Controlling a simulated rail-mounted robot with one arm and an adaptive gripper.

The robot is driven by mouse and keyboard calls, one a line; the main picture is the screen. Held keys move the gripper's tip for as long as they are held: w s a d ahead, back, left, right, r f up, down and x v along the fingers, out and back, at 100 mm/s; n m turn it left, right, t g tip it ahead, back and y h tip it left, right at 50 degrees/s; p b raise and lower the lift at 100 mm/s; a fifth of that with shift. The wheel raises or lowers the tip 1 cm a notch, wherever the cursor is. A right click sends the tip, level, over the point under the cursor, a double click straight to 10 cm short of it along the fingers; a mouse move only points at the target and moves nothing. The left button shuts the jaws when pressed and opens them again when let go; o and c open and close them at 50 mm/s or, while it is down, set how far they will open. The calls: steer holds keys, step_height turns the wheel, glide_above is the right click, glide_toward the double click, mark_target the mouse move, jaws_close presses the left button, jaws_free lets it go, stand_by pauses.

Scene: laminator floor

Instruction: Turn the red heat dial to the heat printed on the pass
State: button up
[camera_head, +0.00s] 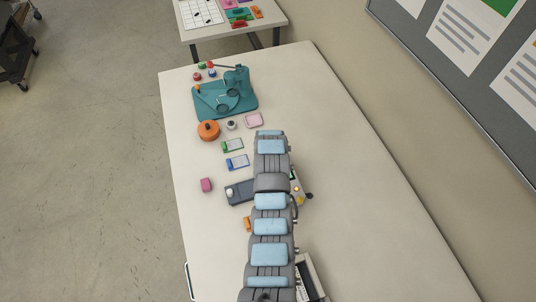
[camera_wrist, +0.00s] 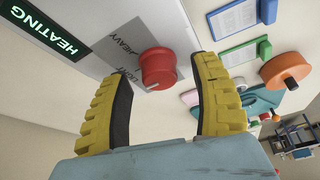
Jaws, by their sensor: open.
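The red heat dial (camera_wrist: 158,68) stands on a grey panel marked HEAVY and LIGHT in the wrist view. My gripper (camera_wrist: 164,70) is open, with its yellow fingers on either side of the view and the dial showing between their tips. I see no finger touching the dial, and its exact setting is unreadable. In the head view my arm hides the dial and my gripper.
An orange round container (camera_head: 208,131), a teal stand (camera_head: 224,95) and a pink pad (camera_head: 254,120) sit farther up the table (camera_head: 360,200). A dark knob (camera_head: 309,196) shows beside my arm. The table's right side is clear.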

steer(key=v, duration=1.1)
steer(key=shift+r, duration=0.2)
stand_by(0.5)
